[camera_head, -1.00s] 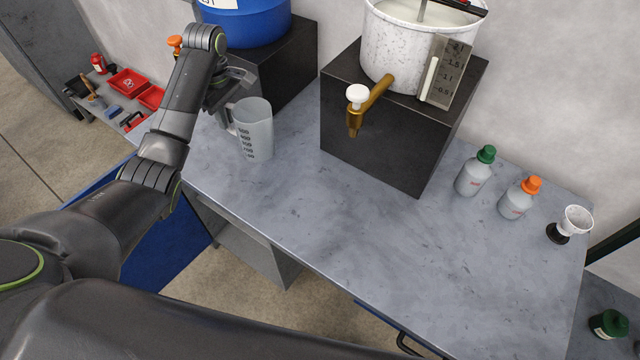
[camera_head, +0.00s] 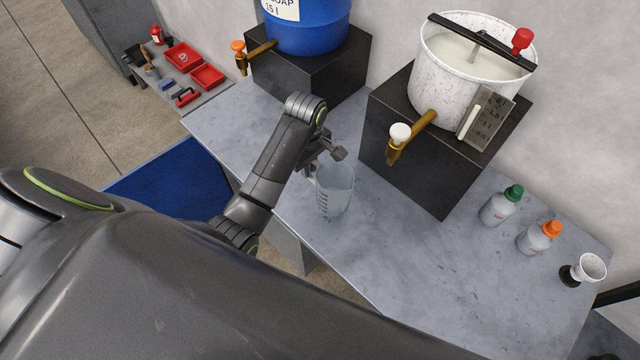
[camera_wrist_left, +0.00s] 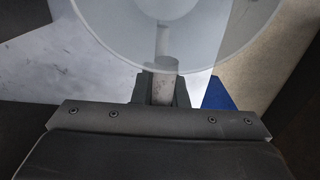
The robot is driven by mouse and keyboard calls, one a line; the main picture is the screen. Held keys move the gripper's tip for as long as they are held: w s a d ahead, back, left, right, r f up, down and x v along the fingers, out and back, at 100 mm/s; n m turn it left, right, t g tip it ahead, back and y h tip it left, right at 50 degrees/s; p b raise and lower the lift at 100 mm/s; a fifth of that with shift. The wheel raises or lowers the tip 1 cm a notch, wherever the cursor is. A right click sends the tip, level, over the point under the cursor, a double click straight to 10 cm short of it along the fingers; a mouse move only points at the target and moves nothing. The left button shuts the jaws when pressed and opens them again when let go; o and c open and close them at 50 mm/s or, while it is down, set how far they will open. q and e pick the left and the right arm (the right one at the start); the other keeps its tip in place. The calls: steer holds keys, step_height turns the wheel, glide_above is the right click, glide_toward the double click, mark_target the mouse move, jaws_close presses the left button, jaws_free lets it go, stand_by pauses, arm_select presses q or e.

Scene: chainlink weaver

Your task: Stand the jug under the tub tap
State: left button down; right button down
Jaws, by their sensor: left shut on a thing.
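The jug (camera_head: 336,192) is clear grey plastic and looks upright. My left gripper (camera_head: 317,170) is shut on its handle, at the jug's left side. I cannot tell whether the jug's base touches the bench. In the left wrist view the jug's round wall (camera_wrist_left: 100,35) fills the top, with the handle (camera_wrist_left: 162,90) between the fingers. The white speckled tub (camera_head: 440,75) stands on a black block. Its brass tap (camera_head: 412,136) with a white knob (camera_head: 400,132) juts out over the block's front edge, to the right of and behind the jug. My right gripper is out of view.
A blue soap drum (camera_head: 305,28) with an orange-knobbed tap (camera_head: 256,52) stands on another black block at the back left. The bench (camera_head: 420,265) before the tub's block is clear.

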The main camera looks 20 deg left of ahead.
arm_select(q)
steer(key=shift+f+p, duration=0.45)
steer(key=shift+f, duration=2.25)
steer(key=c, duration=1.5)
jaws_free()
steer(key=shift+f, duration=0.15)
steer(key=shift+o, duration=0.2)
